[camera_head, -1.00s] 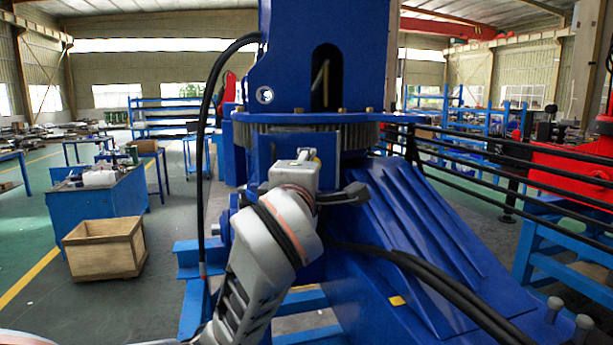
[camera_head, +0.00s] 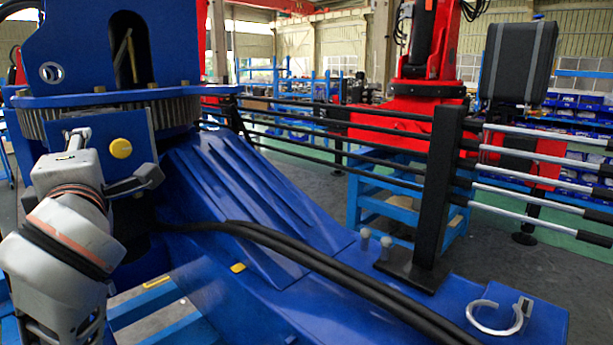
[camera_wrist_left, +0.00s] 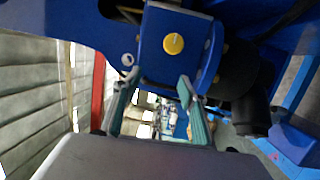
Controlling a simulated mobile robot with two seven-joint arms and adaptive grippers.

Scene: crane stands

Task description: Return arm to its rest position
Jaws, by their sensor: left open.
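My left arm comes in from the left in the head view, bent up in front of the blue crane stand (camera_head: 280,210). The yellow knob (camera_wrist_left: 173,44) shows beyond the fingertips on the blue panel, clear of both fingers. My right gripper is not in view.
Black hoses (camera_head: 310,262) run over the stand's sloped base. A black post (camera_head: 440,190) with rails stands to the right. A silver C-shaped ring (camera_head: 492,318) is at the lower right. Red machinery (camera_head: 425,70) is behind.

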